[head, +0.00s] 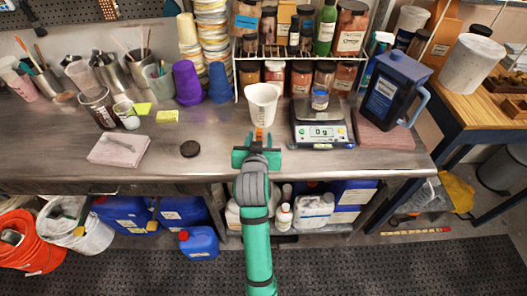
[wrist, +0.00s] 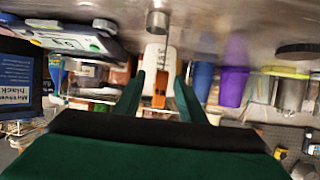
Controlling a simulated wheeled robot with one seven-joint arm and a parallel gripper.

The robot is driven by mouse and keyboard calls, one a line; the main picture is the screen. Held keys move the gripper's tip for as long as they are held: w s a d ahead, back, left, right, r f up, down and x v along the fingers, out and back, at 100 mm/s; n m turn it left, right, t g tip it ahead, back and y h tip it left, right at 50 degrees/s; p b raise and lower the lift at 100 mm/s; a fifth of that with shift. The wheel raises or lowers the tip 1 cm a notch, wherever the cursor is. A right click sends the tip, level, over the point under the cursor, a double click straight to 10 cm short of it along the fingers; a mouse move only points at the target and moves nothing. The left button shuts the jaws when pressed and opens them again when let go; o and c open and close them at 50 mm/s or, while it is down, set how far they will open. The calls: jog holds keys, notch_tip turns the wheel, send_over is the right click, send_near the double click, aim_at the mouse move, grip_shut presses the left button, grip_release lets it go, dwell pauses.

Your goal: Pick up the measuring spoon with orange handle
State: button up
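The measuring spoon's orange handle (head: 259,134) shows just beyond my gripper, in front of a white beaker (head: 262,104) on the steel bench. In the wrist view the orange handle (wrist: 160,90) lies between the two green fingers of my gripper (wrist: 158,95), with a gap on each side. The fingers are open and do not appear to touch it. A small metal cup (wrist: 157,20) shows above it in that view; I cannot tell whether it is the spoon's bowl. In the head view my gripper (head: 256,152) is near the bench's front edge and hides part of the spoon.
A digital scale (head: 321,133) with a small jar stands right of the beaker, below a wire rack of jars (head: 300,62). Purple cups (head: 187,84) stand to the left.

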jog(key=x, duration=0.5)
jog(key=shift+r, duration=0.1)
jog(key=shift+c, duration=0.3)
grip_shut()
